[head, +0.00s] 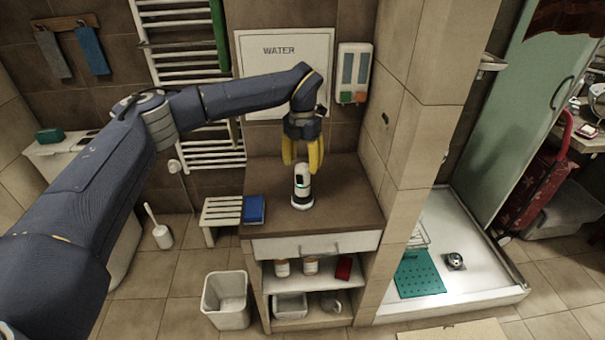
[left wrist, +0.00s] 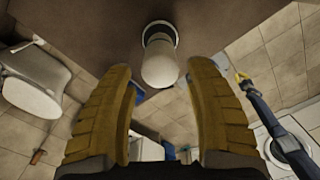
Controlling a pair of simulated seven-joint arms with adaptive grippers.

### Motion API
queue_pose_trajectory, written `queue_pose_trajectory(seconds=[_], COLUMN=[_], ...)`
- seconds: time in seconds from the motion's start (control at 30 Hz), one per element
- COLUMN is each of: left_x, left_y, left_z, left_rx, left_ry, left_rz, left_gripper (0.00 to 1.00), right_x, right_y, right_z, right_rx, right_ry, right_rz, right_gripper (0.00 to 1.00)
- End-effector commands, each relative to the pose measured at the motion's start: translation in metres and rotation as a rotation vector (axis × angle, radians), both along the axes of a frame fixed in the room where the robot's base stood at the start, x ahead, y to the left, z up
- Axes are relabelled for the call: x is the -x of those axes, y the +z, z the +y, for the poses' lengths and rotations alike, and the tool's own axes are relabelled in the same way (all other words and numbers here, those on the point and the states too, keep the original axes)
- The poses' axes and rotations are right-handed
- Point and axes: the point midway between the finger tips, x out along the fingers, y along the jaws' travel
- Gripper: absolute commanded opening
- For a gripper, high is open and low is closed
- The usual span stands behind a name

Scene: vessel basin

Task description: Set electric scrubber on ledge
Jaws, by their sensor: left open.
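A white, rounded device with a dark base, likely the electric scrubber (head: 301,188), stands upright on the brown top (head: 342,203) of a small cabinet. In the left wrist view the scrubber (left wrist: 159,62) lies ahead, between the lines of the two fingers. My left gripper (head: 302,164) points down just above and around its upper end, with yellow fingers apart and no clear contact. My right gripper (left wrist: 243,77) shows small in the left wrist view, away from the scrubber; its jaw state is too small to read. Which surface counts as the ledge is not clear.
A blue box (head: 254,210) sits on a white slatted stool (head: 221,213) left of the cabinet. A tiled pillar (head: 403,150) rises close on the right. A towel rack (head: 190,60) and a WATER panel (head: 284,50) are behind. The brown top around the scrubber is clear.

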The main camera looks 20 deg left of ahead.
Motion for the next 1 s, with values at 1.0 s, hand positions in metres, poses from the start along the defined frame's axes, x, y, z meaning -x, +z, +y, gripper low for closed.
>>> queue_pose_trajectory(seconds=[1.0], left_x=[0.000], left_y=[0.052], left_z=[0.000], left_rx=[0.000], left_ry=[-0.001], left_rz=[0.000], left_gripper=[0.54], right_x=[0.000], right_y=[0.000], right_z=[0.000], right_rx=[0.000], right_ry=[0.000], right_rz=[-0.001], right_gripper=[0.00])
